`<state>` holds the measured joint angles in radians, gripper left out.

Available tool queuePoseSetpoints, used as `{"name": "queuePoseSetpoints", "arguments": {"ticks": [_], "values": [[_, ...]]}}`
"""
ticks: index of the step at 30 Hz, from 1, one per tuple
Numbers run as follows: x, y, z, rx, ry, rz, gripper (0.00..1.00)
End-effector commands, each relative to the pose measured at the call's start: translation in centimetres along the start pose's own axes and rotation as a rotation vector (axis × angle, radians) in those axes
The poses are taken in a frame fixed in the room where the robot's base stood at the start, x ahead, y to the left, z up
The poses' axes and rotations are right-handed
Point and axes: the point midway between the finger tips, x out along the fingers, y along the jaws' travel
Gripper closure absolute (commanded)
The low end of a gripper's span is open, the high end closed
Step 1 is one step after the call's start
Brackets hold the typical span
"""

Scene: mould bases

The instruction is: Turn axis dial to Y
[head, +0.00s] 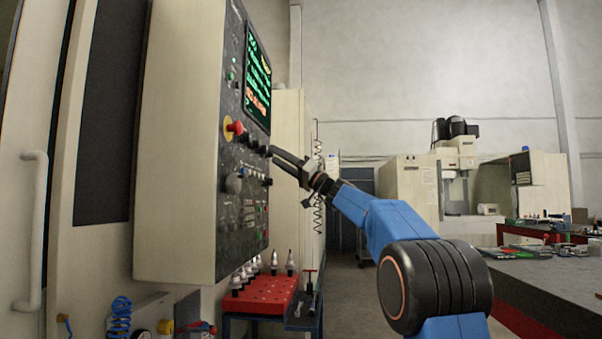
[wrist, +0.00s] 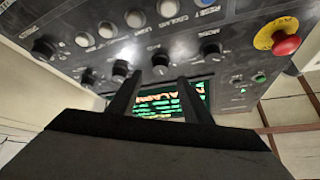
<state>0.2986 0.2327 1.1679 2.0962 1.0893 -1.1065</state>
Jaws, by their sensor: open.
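The dark control panel (head: 232,190) of the machine carries a row of black dials below its screen. In the wrist view, one black dial (wrist: 160,63) shows just beyond and between my fingertips; its small label looks like AXIS but is blurred. I cannot read which letter its pointer faces. My gripper (head: 274,154) is open, its two fingers pointing at the panel near the dial row. In the wrist view the fingers (wrist: 158,80) stand apart on either side of the dial, with no clear contact. In the head view my fingers hide part of the dial row.
Other black dials (wrist: 213,51) (wrist: 120,70) sit close on both sides. A red emergency stop on a yellow ring (head: 234,128) and a lit screen (head: 257,80) are near. Below stands a red tool rack (head: 262,296). A workbench (head: 545,285) is at right.

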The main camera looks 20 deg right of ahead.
Motion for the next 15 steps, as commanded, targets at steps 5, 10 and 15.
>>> {"name": "queuePoseSetpoints", "arguments": {"ticks": [5,10,15], "values": [[-3.8,0.0,0.0,0.001,0.001,0.003,0.55],[-6.9,0.0,-0.1,0.000,0.001,0.002,0.55],[-9.1,0.1,0.0,0.001,0.000,0.002,0.55]]}}
